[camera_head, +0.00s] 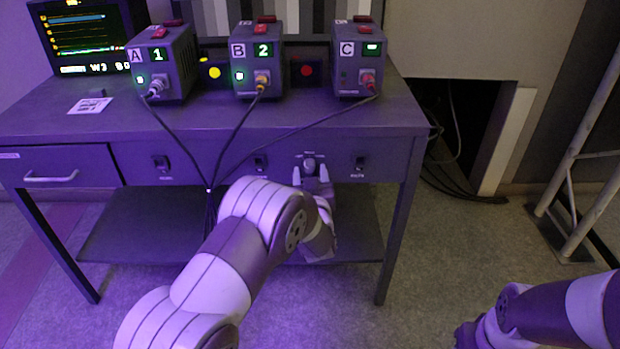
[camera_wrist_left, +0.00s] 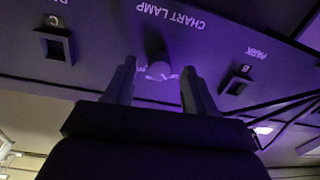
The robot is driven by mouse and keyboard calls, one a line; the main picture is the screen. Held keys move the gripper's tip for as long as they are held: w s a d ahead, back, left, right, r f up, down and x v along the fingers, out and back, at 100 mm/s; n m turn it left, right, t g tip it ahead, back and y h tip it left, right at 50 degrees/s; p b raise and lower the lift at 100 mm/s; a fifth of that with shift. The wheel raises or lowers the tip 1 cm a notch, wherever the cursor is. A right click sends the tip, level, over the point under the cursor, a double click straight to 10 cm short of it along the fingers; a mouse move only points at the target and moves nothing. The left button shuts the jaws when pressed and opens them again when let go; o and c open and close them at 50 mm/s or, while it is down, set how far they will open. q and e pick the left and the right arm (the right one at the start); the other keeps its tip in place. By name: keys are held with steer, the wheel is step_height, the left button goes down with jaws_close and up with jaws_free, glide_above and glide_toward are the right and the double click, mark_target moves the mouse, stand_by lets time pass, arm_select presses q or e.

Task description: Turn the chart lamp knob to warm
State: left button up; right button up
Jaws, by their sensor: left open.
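Boxes A (camera_head: 176,75), B (camera_head: 268,72) and C (camera_head: 350,75) stand on the desk. Their cables (camera_head: 232,140) hang over the front edge, left of the knob. A truss (camera_head: 585,170) stands right.

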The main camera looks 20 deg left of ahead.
arm_select(q)
steer(key=shift+w+a, duration=0.15)
steer(key=shift+w, duration=0.35)
jaws_close()
